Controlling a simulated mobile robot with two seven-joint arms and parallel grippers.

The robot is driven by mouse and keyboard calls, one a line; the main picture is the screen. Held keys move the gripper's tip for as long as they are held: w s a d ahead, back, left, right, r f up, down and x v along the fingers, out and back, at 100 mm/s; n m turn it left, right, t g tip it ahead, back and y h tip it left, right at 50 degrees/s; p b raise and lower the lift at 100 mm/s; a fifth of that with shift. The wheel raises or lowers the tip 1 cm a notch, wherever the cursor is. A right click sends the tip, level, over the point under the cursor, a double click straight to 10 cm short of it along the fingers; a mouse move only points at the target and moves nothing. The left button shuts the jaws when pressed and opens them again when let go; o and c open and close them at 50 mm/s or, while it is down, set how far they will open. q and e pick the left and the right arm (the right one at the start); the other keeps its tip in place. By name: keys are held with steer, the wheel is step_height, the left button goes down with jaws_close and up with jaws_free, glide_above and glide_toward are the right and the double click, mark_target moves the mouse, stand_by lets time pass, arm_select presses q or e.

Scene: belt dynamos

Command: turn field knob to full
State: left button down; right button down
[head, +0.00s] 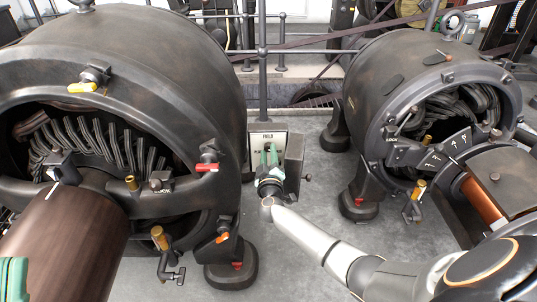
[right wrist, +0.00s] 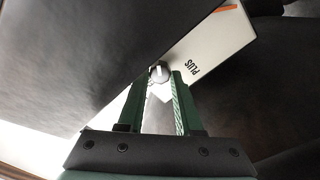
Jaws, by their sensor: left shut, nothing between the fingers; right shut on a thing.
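The field panel (head: 280,138) is a white plate marked FIELD on a dark box between the two large dynamos. My right gripper (head: 269,150) is in front of it, and its green fingers hide the middle of the plate. In the right wrist view the fingers (right wrist: 163,76) are shut on the small round field knob (right wrist: 157,71), which has a light pointer mark.
A large dynamo (head: 150,45) stands at left and a smaller one (head: 375,75) at right, with valves and handles jutting out. A small side handle (head: 307,177) sticks out right of the panel box. Grey railing (head: 263,60) is behind. Grey floor (head: 310,235) is open between the machines.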

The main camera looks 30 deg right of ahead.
steer(key=m, duration=0.5)
steer(key=shift+a+f+m, duration=0.1)
steer(key=shift+m, duration=0.2)
steer(key=m, duration=0.5)
steer(key=shift+s, duration=0.1)
steer(key=shift+m, duration=0.3)
steer(key=c, duration=0.9)
jaws_free()
steer(key=shift+o, duration=0.2)
steer(key=p+v, duration=0.2)
steer(key=v, duration=1)
steer(key=shift+s, duration=0.2)
steer(key=shift+a, duration=0.1)
